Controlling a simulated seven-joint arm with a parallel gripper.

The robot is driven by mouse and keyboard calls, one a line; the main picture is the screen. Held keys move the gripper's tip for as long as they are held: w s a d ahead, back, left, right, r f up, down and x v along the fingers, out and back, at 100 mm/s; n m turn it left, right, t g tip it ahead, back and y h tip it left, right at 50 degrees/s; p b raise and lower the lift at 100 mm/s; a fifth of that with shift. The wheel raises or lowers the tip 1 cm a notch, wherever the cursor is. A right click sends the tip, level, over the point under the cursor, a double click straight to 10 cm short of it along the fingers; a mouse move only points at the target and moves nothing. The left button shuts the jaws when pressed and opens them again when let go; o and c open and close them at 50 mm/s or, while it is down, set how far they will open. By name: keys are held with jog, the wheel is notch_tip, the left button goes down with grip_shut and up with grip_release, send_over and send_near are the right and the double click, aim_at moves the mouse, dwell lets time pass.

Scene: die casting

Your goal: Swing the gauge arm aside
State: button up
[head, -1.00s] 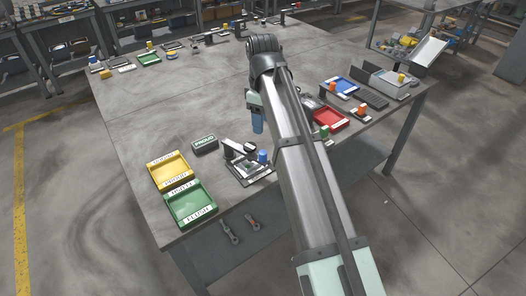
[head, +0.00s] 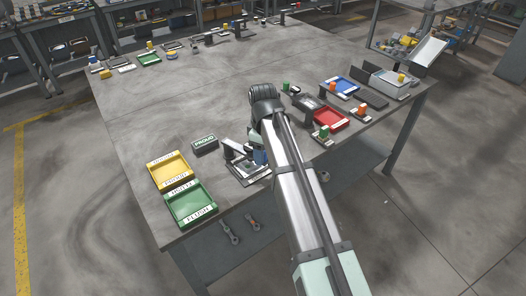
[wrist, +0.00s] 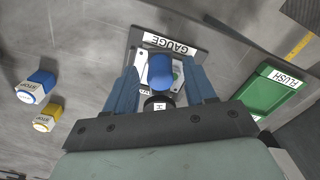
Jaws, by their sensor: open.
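A blue cylindrical knob (wrist: 160,70) stands over the plate. My gripper (wrist: 161,88) is open, with one blue finger on each side of the knob and narrow gaps showing. I cannot tell how deep the fingers reach beside it. In the head view my gripper (head: 259,156) is low at the gauge's right side and hides part of it.
A green tray (head: 212,206) labelled "FLUSH" and a yellow tray (head: 153,164) lie left of the gauge. A dark "PROUD" block (head: 204,143) sits behind it. A red tray (head: 345,122) and small coloured pieces lie to the right. The table's middle is clear.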

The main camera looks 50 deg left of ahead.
grip_shut()
dwell(0.6)
